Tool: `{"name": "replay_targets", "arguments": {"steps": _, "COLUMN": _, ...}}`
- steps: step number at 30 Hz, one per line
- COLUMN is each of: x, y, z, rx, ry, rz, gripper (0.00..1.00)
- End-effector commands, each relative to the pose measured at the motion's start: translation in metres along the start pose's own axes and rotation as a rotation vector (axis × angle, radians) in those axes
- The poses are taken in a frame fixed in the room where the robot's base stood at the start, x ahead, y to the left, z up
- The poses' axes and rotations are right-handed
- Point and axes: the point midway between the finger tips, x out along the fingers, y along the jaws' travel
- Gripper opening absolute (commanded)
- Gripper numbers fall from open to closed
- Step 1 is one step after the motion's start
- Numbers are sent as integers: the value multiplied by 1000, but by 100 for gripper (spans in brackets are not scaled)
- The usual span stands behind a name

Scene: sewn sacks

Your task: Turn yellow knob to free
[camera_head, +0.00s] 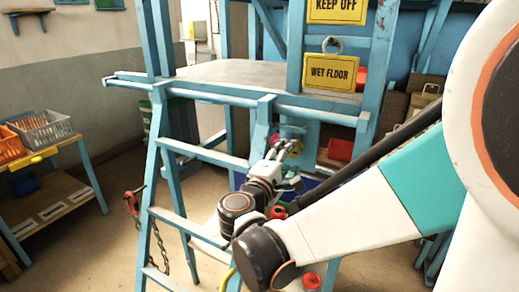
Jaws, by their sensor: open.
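I cannot make out a yellow knob or a "free" mark in the head view; my gripper and arm hide part of the area behind the blue frame. My gripper (289,164) is at the middle of the picture, beside a blue post of the stepped frame. Its fingers are spread and nothing shows between them. A small red and pink thing (275,139) shows just behind the fingers, too small to name. I cannot tell whether the gripper touches anything.
The blue stepped frame (201,152) stands close to my arm, with a platform (232,74) above. A "WET FLOOR" sign (331,73) hangs on it. A chain (161,240) hangs by the steps. A bench (62,192) with baskets stands left; floor between is clear.

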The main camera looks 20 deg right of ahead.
Motion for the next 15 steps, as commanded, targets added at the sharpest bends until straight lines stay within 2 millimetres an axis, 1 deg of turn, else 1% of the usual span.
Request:
{"name": "replay_targets", "arguments": {"steps": 1, "x": -8, "y": 0, "z": -1, "rx": 0, "ry": 3, "rz": 0, "gripper": 55}}
{"name": "replay_targets", "arguments": {"steps": 6, "x": -25, "y": 0, "z": 0, "rx": 0, "ry": 2, "rz": 0, "gripper": 55}}
{"name": "replay_targets", "arguments": {"steps": 9, "x": -29, "y": 0, "z": 1, "rx": 0, "ry": 1, "rz": 0, "gripper": 55}}
{"name": "replay_targets", "arguments": {"steps": 15, "x": -30, "y": 0, "z": 1, "rx": 0, "ry": 0, "rz": 0, "gripper": 55}}
